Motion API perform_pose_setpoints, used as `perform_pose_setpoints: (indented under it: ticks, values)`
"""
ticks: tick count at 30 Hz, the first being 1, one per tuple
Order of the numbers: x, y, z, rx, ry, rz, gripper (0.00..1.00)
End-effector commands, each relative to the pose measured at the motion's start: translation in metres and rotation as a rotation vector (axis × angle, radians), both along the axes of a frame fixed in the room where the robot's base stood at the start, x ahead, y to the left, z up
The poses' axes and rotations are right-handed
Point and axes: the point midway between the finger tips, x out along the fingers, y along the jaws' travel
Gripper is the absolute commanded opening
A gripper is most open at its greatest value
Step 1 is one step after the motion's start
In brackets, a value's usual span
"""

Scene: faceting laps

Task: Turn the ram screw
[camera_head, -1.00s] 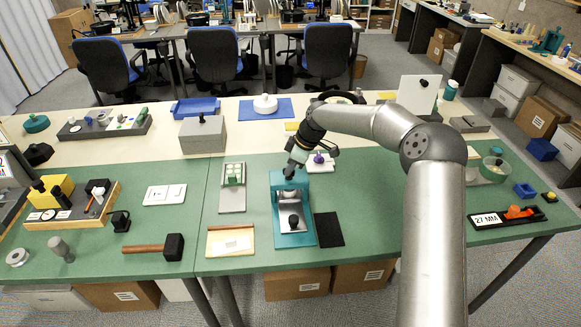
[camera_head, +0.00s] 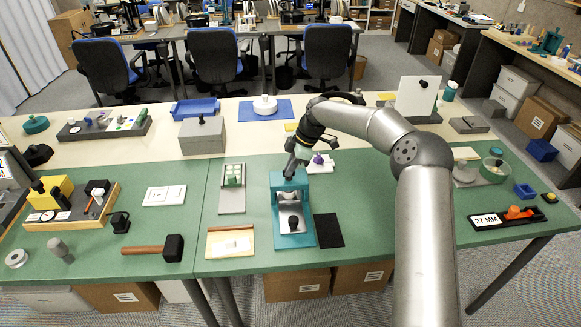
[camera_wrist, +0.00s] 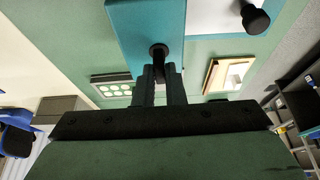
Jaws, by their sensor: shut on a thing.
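The teal press (camera_head: 308,228) stands on the green mat near the table's middle. Its ram screw is a small black part at the rear end, mostly hidden by my gripper in the head view; in the wrist view the dark ram screw (camera_wrist: 158,51) sticks out of the teal body. My gripper (camera_head: 290,172) is over the press's rear end. In the wrist view, my gripper (camera_wrist: 160,75) has its two fingers shut on the ram screw, one on each side. A black knob (camera_head: 293,221) stands at the press's front, apart from the gripper.
A black pad (camera_head: 328,230) lies right of the press. A wooden-framed tray (camera_head: 230,242) and a grey holder with pale green pieces (camera_head: 232,198) are to its left.

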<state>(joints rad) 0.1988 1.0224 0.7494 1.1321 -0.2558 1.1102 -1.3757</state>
Motion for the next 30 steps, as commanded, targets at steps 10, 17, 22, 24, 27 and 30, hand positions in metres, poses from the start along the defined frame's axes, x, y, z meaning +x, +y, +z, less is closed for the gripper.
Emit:
perform_pose_setpoints:
  ticks: [10,17,22,24,27,30]
  values:
    - [0.0,0.0,0.0,-0.001,-0.001,-0.001,0.32]
    - [0.001,-0.002,0.005,-0.001,-0.003,-0.002,0.32]
    - [0.003,-0.012,0.029,0.0,-0.005,-0.003,0.32]
    - [0.004,-0.019,0.043,-0.001,-0.005,-0.003,0.32]
    - [0.006,-0.029,0.067,0.0,-0.005,-0.004,0.32]
    - [0.007,-0.038,0.091,-0.001,-0.006,-0.005,0.32]
